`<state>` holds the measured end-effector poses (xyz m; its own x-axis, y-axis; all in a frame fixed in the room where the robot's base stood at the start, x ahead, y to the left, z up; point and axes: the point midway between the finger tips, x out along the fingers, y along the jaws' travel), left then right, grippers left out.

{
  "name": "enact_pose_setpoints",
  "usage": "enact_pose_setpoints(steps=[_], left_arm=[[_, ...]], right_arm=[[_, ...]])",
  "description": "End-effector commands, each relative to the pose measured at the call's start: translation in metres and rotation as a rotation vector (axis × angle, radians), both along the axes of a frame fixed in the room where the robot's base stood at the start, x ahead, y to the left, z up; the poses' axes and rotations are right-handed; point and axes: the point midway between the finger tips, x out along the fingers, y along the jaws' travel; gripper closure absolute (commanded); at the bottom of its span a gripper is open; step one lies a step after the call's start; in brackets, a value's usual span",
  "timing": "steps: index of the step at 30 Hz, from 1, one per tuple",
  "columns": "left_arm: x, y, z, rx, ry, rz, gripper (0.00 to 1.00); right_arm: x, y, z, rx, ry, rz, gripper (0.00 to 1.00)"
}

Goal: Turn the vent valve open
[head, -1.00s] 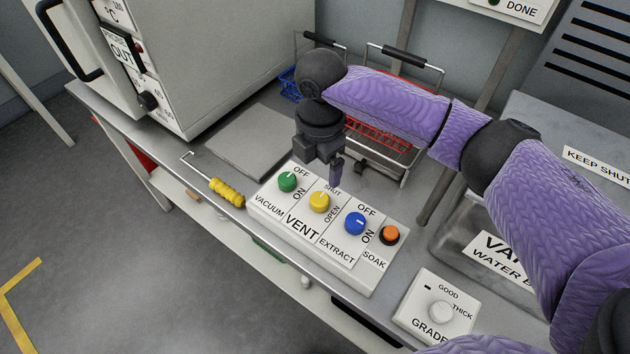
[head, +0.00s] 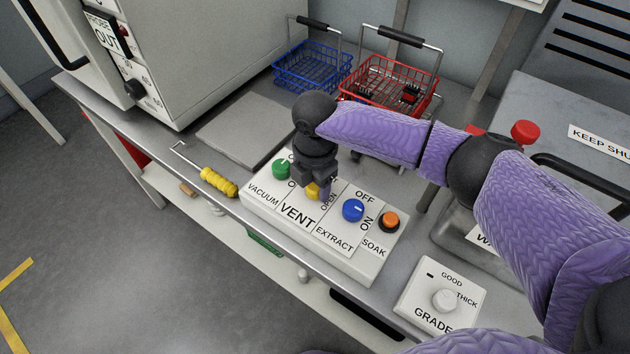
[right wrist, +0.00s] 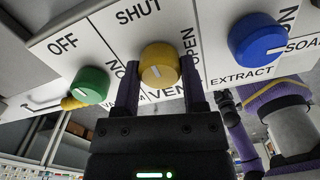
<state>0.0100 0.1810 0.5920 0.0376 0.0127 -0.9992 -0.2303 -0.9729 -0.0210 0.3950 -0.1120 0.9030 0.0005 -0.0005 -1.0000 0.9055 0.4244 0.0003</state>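The vent valve is a yellow knob (head: 312,191) on the white control panel (head: 365,264), between SHUT and OPEN labels. In the head view my right gripper (head: 318,195) is over it and partly hides it. In the right wrist view the yellow knob (right wrist: 159,65) sits between the two fingertips of my right gripper (right wrist: 160,72), one on each side. The fingers look open, close to the knob's sides; firm contact cannot be made out. My left gripper is not in view.
Close by on the panel are a green knob (head: 281,169), a blue knob (head: 353,210) and an orange button (head: 389,220). A GRADE dial box (head: 440,292) stands to the right. A yellow-handled hook (head: 219,182) lies left. Blue (head: 310,68) and red (head: 388,85) baskets stand behind.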

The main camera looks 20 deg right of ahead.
Motion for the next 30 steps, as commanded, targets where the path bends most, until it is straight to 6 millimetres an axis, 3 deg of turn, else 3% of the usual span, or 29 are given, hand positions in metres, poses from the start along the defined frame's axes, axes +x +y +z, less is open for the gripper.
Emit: enact_pose_setpoints(steps=[1,6,17,30], left_arm=[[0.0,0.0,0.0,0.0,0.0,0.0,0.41],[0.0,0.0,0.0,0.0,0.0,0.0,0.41],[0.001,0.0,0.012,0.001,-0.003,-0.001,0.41],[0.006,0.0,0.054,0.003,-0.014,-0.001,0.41]], right_arm=[[0.0,0.0,0.0,0.0,0.001,0.0,0.67],[0.0,0.0,0.0,0.0,0.001,0.0,1.0],[-0.001,0.0,0.003,0.0,0.003,-0.07,1.0],[0.0,0.001,0.004,0.001,0.003,-0.44,1.0]])
